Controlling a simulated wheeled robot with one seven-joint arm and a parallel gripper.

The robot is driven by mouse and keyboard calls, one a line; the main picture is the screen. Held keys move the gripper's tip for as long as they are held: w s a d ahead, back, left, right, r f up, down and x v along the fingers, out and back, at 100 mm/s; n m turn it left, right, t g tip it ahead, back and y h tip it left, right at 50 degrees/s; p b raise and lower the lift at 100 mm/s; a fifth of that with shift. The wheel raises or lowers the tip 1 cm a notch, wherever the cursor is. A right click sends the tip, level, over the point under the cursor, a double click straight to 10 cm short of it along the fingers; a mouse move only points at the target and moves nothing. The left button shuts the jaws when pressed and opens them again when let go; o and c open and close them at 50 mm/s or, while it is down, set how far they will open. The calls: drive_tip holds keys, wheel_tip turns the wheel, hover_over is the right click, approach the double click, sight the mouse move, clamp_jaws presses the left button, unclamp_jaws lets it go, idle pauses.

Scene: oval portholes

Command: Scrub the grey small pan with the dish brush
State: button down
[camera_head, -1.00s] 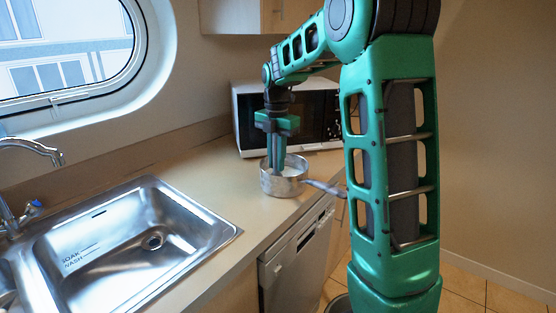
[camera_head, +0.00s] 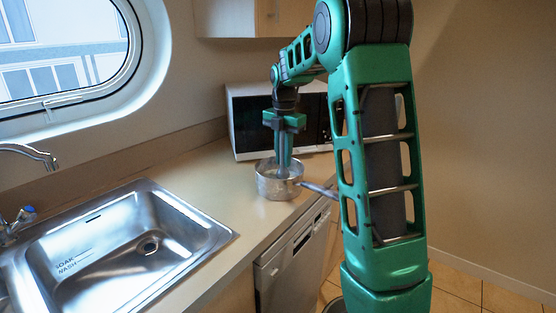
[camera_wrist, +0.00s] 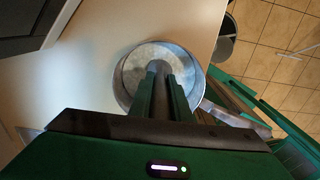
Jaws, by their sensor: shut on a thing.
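The grey small pan (camera_head: 279,187) stands on the counter in front of the microwave. Its handle (camera_head: 318,189) points right, past the counter's front edge. The pan also shows in the wrist view (camera_wrist: 124,78), right below the fingers. My gripper (camera_head: 284,160) points straight down, with its fingertips at or just inside the pan's opening. It is shut on a dark grey thing between the fingers (camera_wrist: 160,70), likely the dish brush. Most of it is hidden by the fingers, and I cannot tell whether it touches the pan's bottom.
The steel sink (camera_head: 120,240) is at the left with its tap (camera_head: 30,152). The microwave (camera_head: 245,110) stands close behind the pan. A dishwasher (camera_head: 290,262) is under the counter. The counter between sink and pan is clear.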

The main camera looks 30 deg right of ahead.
drive_tip(key=shift+w+d, duration=0.25)
drive_tip(key=shift+d, duration=0.6)
drive_tip(key=shift+s+a, duration=0.25)
drive_tip(key=shift+a, duration=0.6)
drive_tip(key=shift+s+a, duration=0.25)
drive_tip(key=shift+a, duration=0.55)
drive_tip(key=shift+s+a, duration=0.7)
drive_tip(key=shift+a, duration=1.25)
drive_tip(key=shift+w+d, duration=0.4)
drive_tip(key=shift+d, duration=0.8)
drive_tip(key=shift+w+d, duration=0.4)
drive_tip(key=shift+d, duration=0.8)
drive_tip(key=shift+w+d, duration=0.4)
drive_tip(key=shift+d, duration=0.8)
drive_tip(key=shift+s+a+f, duration=0.1)
drive_tip(key=shift+s+a, duration=0.3)
drive_tip(key=shift+a, duration=0.8)
drive_tip(key=shift+s+a+f, duration=0.1)
drive_tip(key=shift+s+a, duration=0.3)
drive_tip(key=shift+a, duration=0.8)
drive_tip(key=shift+s+a+f, duration=0.1)
drive_tip(key=shift+s+a, duration=0.3)
drive_tip(key=shift+a, duration=0.8)
drive_tip(key=w+d+r, duration=0.1)
drive_tip(key=d+r, duration=0.2)
drive_tip(key=r, duration=1.1)
drive_tip(key=shift+w+d+r, duration=0.15)
drive_tip(key=shift+d+r, duration=0.2)
